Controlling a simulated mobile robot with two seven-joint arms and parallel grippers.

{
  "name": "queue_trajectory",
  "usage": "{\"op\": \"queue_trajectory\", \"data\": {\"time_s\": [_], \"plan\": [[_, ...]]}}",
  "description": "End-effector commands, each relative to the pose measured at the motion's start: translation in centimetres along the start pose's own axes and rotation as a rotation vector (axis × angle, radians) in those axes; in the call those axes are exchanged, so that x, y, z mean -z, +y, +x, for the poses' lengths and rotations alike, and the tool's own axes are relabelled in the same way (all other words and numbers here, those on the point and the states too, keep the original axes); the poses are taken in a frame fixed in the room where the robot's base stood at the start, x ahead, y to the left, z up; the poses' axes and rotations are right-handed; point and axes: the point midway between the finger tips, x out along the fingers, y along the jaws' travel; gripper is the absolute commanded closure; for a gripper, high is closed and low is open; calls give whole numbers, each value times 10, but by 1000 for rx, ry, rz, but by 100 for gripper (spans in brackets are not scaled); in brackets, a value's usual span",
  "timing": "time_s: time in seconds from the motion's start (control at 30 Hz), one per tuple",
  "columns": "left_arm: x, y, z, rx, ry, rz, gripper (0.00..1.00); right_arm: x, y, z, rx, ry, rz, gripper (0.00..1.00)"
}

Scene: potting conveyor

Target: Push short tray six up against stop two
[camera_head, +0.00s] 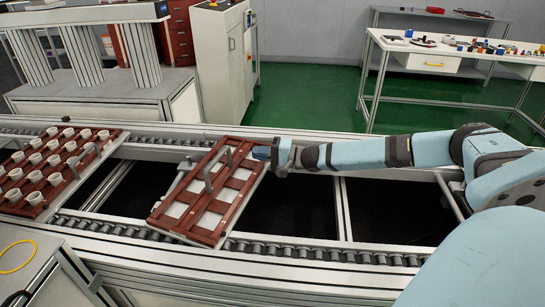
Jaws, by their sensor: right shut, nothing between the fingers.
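I cannot tell whether this is stop two, and no label for tray six is readable. My left gripper is out of view.
Another red-brown tray (39,212) full of white cups stands on the conveyor to the left, with a gap between the trays. Roller rails (330,254) run along the front and back, with dark openings between them. A white cabinet (222,62) stands behind.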

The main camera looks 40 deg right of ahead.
Motion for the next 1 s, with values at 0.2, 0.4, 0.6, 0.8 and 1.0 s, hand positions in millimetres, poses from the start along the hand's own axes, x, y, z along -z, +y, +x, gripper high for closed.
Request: {"op": "queue_trajectory", "data": {"time_s": [0.2, 0.4, 0.6, 0.8, 1.0], "plan": [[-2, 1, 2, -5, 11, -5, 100, 0, 1, 43, 3, -1, -1, 100], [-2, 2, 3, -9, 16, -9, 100, 0, 1, 63, 1, 0, -1, 100], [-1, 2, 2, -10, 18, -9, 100, 0, 0, 67, -1, 0, -1, 100], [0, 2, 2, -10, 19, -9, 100, 0, 0, 67, -1, 0, 0, 100], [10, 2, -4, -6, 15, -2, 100, -1, -4, 79, 1, 0, 1, 100]]}}
